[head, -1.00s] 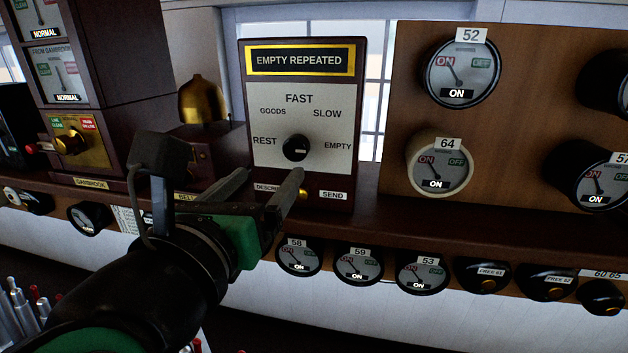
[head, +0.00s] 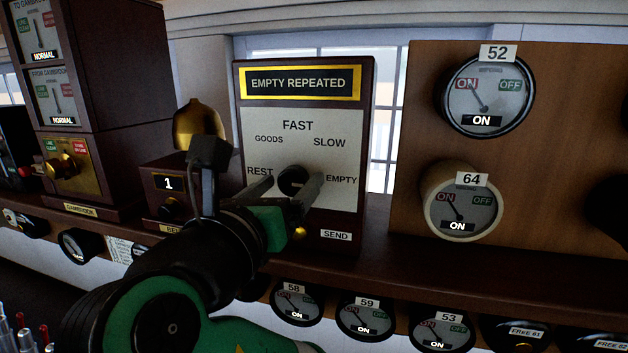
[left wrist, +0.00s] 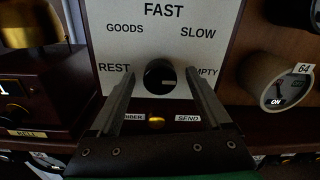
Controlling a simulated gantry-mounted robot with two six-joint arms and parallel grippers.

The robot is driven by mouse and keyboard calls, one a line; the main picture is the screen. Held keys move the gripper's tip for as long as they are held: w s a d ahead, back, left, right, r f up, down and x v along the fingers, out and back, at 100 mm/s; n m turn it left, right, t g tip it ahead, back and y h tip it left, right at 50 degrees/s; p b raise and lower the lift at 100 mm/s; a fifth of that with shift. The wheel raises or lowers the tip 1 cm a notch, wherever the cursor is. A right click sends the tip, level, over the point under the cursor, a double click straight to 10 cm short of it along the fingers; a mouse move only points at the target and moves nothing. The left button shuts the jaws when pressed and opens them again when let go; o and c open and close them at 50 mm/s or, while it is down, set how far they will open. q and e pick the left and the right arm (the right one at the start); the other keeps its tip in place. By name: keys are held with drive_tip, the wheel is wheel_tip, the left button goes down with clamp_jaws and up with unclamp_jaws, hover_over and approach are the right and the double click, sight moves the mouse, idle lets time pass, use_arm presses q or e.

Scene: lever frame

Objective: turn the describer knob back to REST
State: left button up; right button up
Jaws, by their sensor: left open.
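The describer knob (head: 292,180) is a round black knob on the white dial plate (head: 320,140) of a dark wooden box. The plate reads GOODS, FAST, SLOW, REST and EMPTY around it. A panel above reads EMPTY REPEATED (head: 302,83). In the left wrist view the knob (left wrist: 160,77) shows a pale mark on its right side, towards EMPTY. My left gripper (head: 290,186) is open, with one finger on each side of the knob. I cannot tell whether the fingers touch it. The left gripper (left wrist: 161,82) partly covers the word EMPTY in the wrist view. My right gripper is not in view.
A SEND label (head: 336,235) and a brass button (head: 300,232) sit below the dial. A brass bell (head: 197,124) stands to the left. A wooden board with round indicators 52 (head: 484,93) and 64 (head: 462,212) is to the right. Several more indicators line the shelf's front.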

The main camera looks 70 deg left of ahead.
use_arm(q)
clamp_jaws()
idle(0.5)
